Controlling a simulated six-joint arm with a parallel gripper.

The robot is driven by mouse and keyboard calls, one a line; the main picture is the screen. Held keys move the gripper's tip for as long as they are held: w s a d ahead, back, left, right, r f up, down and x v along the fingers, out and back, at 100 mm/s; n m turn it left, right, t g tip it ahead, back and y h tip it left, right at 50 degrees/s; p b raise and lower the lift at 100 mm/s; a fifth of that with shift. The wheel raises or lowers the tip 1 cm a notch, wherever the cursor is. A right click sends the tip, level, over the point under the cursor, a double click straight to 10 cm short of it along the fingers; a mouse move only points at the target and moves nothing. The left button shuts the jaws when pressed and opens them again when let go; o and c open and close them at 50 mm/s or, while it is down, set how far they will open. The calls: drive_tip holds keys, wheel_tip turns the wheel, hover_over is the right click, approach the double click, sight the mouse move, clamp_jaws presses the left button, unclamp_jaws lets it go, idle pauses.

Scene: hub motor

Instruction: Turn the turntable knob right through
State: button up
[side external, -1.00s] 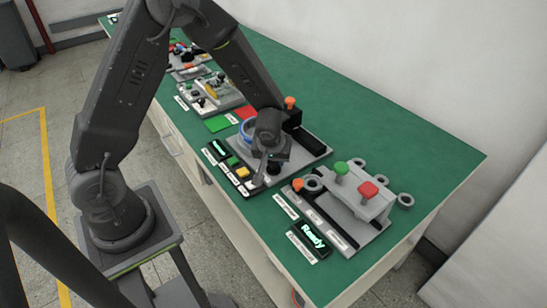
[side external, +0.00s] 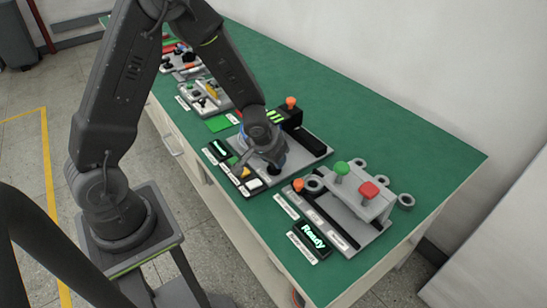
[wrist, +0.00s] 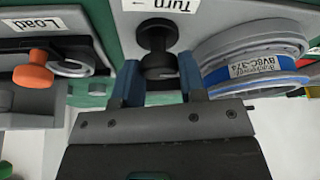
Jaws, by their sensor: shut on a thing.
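The black turntable knob (wrist: 158,66) sits under a label reading "Turn" with an arrow (wrist: 158,4), in the wrist view. My gripper (wrist: 160,72) has its two blue fingers on either side of the knob, shut on it. In the side external view my gripper (side external: 272,162) reaches down onto the station and hides most of the knob. A hub motor (wrist: 252,72), a round grey part with a blue band and a white label, stands right of the knob in the wrist view, close to the right finger.
An orange knob (wrist: 33,78) and a "Load" label (wrist: 30,24) lie left in the wrist view. A black box with lit green bars (side external: 283,116) stands behind my gripper. A grey fixture with green and red knobs (side external: 358,195) and a "Ready" display (side external: 312,236) are at right.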

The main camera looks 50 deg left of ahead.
idle(0.4)
drive_tip(key=o, duration=0.9)
drive_tip(key=v, duration=1.4)
drive_tip(key=shift+a+f, duration=0.1)
